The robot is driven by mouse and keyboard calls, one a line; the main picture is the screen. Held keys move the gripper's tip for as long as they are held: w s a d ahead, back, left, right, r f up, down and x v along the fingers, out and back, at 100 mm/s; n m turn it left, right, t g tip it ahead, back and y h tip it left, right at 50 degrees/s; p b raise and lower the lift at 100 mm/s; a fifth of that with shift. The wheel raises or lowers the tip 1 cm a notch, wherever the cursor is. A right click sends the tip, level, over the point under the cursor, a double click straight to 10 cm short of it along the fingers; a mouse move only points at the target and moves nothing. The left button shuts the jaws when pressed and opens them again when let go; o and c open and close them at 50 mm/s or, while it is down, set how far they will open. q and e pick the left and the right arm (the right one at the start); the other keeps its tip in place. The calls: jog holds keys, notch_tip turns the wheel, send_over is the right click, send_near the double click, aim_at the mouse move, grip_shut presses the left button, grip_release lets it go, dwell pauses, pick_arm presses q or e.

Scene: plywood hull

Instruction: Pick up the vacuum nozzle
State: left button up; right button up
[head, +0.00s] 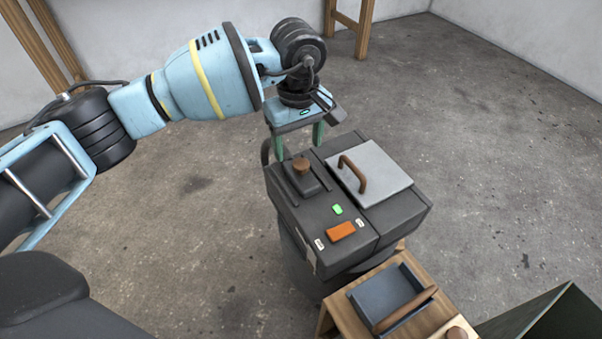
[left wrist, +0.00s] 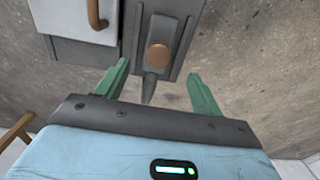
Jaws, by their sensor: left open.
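What looks like the vacuum nozzle, a dark tapered piece with a round brown knob (head: 302,176), lies on top of a dark grey box-shaped machine (head: 295,222). It also shows in the left wrist view (left wrist: 157,58), its narrow tip pointing toward my gripper. My left gripper (head: 298,146) has two green fingers, spread open and empty, at the machine's far edge by the nozzle. In the left wrist view the fingers (left wrist: 158,72) stand on either side of the nozzle's tip, apart from it. My right gripper is not in view.
A light grey lid (head: 378,177) with a brown handle covers the machine's right part. A green button (head: 337,209) and an orange one (head: 341,232) sit on its near part. A wooden stand with a blue-grey tray (head: 370,294) is in front. Concrete floor lies open around.

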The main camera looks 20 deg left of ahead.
aim_at(300, 162)
pick_arm(q)
jog(key=shift+f, duration=1.05)
jog(key=shift+f+b, duration=0.3)
jog(key=shift+b, duration=0.05)
jog(key=f, duration=0.1)
jog(key=f+b, duration=0.1)
jog(key=f, duration=0.1)
jog(key=shift+d+f, duration=0.2)
jog(key=shift+f, duration=0.1)
jog(key=shift+f+b, duration=0.4)
jog(key=shift+f, duration=0.05)
jog(key=shift+r, duration=0.1)
jog(key=c, duration=1.1)
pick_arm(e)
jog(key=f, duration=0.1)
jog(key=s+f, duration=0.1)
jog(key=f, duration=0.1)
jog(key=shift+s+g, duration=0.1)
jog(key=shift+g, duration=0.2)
